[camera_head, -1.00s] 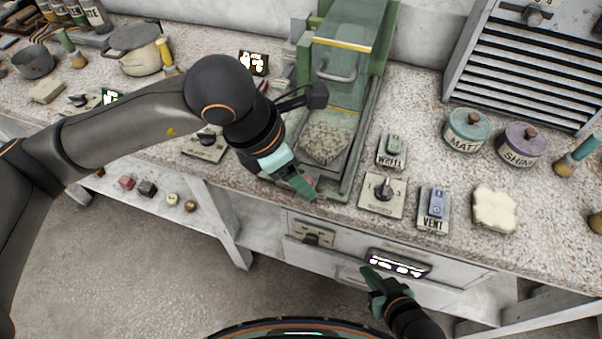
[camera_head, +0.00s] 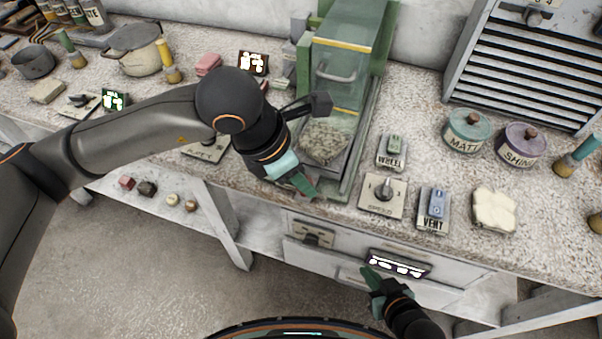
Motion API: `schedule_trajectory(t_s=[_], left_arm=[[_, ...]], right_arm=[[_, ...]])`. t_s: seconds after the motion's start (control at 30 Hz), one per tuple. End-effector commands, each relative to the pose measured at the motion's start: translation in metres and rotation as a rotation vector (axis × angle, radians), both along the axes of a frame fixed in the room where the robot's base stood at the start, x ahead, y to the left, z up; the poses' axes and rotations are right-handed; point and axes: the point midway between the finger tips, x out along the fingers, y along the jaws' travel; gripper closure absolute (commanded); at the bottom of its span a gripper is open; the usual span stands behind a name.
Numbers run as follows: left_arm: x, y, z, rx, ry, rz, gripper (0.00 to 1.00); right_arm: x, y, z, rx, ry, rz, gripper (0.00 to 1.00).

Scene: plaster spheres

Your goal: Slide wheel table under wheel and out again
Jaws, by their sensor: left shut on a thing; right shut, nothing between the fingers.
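The green machine housing (camera_head: 347,40) with a clear guard and a grey handle stands at the back centre; the wheel inside it cannot be made out. In front of it a speckled stone-like slab, on what appears to be the wheel table (camera_head: 325,141), lies between green rails, its far end at the guard's lower edge. My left gripper (camera_head: 303,186) is shut at the near left end of the rails, pointing right and down; the part it holds is hidden by its fingers. My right gripper (camera_head: 370,277) is shut and empty, low before the drawer front.
Right of the rails are the WHEEL switch (camera_head: 391,151), a rotary dial (camera_head: 383,196) and the VENT switch (camera_head: 434,209). Further right are MATT (camera_head: 468,131) and SHINE (camera_head: 522,146) jars and a cream sponge (camera_head: 494,209). My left forearm crosses the counter's left side.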

Motion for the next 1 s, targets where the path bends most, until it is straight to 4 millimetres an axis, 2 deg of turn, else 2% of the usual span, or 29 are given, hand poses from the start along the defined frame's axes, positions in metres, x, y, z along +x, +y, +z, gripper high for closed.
schedule_trajectory(t_s=[0.07,1.0], left_arm=[[0.0,0.0001,0.0002,0.0,0.0,0.0,1.0],[0.0002,0.0001,0.0004,-0.001,0.0,0.0,1.0]], right_arm=[[0.0001,-0.0002,0.0001,0.0,0.0,0.0,1.0],[0.0005,-0.0004,0.0007,0.0,-0.001,-0.001,1.0]])
